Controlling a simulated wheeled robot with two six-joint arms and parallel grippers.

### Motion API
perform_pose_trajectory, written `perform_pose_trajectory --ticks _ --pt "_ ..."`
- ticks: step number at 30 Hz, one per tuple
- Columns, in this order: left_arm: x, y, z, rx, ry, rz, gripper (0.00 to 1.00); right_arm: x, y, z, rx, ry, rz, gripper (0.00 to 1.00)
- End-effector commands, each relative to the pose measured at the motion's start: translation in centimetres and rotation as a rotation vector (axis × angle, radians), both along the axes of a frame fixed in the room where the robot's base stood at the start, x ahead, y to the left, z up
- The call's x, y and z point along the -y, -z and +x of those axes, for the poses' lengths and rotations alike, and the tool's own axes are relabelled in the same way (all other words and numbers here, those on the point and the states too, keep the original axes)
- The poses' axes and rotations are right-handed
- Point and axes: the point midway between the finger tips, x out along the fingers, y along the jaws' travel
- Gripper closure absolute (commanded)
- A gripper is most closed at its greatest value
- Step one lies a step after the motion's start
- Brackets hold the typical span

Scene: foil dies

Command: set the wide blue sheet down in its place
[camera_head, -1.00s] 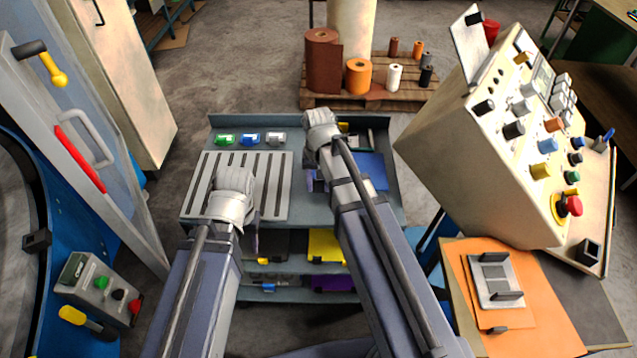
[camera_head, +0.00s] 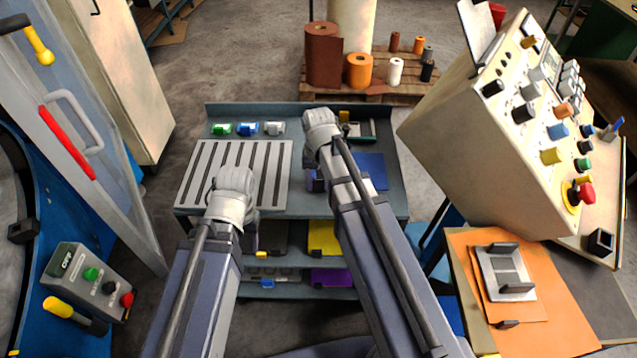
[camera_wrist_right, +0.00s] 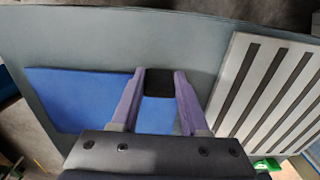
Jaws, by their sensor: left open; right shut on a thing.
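The wide blue sheet (camera_head: 372,170) is flat over the right part of the grey trolley top (camera_head: 392,200), partly hidden by my right arm. It also shows in the right wrist view (camera_wrist_right: 80,98). My right gripper (camera_head: 316,182) is at its left edge in the head view. In the right wrist view its purple fingers (camera_wrist_right: 158,105) are shut around a black block (camera_wrist_right: 158,82) at the sheet's edge. I cannot tell whether the sheet rests on the top or is just above it. My left gripper (camera_head: 251,232) is open at the trolley's front, its jaws mostly hidden.
A slotted light plate (camera_head: 237,170) lies left of the sheet. Green, blue and grey pieces (camera_head: 246,128) line the back. Lower shelves hold a yellow sheet (camera_head: 322,236) and a purple one (camera_head: 332,277). A control console (camera_head: 490,130) stands right; a door (camera_head: 90,130) stands left.

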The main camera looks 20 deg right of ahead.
Motion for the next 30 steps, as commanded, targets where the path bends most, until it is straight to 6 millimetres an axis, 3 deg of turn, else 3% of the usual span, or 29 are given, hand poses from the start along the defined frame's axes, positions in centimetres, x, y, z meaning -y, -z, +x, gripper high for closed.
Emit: perform_pose_trajectory --ticks 21,22,30 --pt "0.0 1.3 0.0 0.0 0.0 0.0 0.5 0.0 1.3 0.0 0.0 0.0 0.0 1.0" --pt "0.0 1.1 0.0 0.0 0.0 0.0 0.5 0.0 1.2 0.0 0.0 0.0 0.0 0.52" --pt "0.0 1.1 0.0 0.0 0.0 0.0 0.5 0.0 1.1 0.0 0.0 0.0 0.0 0.22"
